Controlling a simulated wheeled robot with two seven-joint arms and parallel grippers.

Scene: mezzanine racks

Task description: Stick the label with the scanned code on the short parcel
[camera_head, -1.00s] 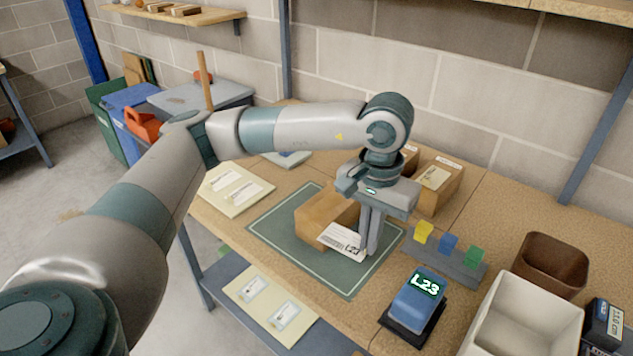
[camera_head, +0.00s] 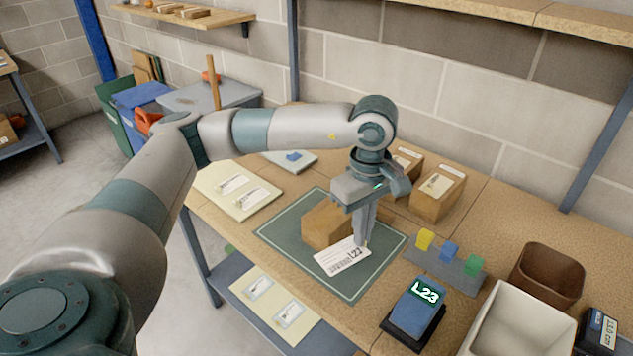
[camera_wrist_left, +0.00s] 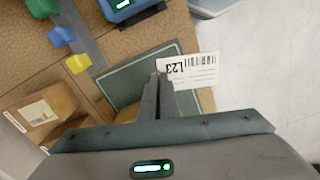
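My left gripper (camera_head: 364,238) points down over the green mat (camera_head: 290,258), its fingers shut on a white label (camera_head: 340,257) marked L23 with a barcode. The label also shows at the fingertips in the left wrist view (camera_wrist_left: 190,74). A brown parcel (camera_head: 324,224) lies on the mat just behind the label, partly hidden by the label and gripper. The scanner-like blue device (camera_head: 413,309) shows L23 on its screen. Two more parcels (camera_head: 436,198) stand behind the gripper; they carry labels. My right gripper is not in view.
A rack with yellow, blue and green blocks (camera_head: 445,264) stands right of the mat. A white bin (camera_head: 520,325) and a brown bin (camera_head: 547,277) stand at the right. Label sheets (camera_head: 238,190) lie left of the mat. The mat's front is clear.

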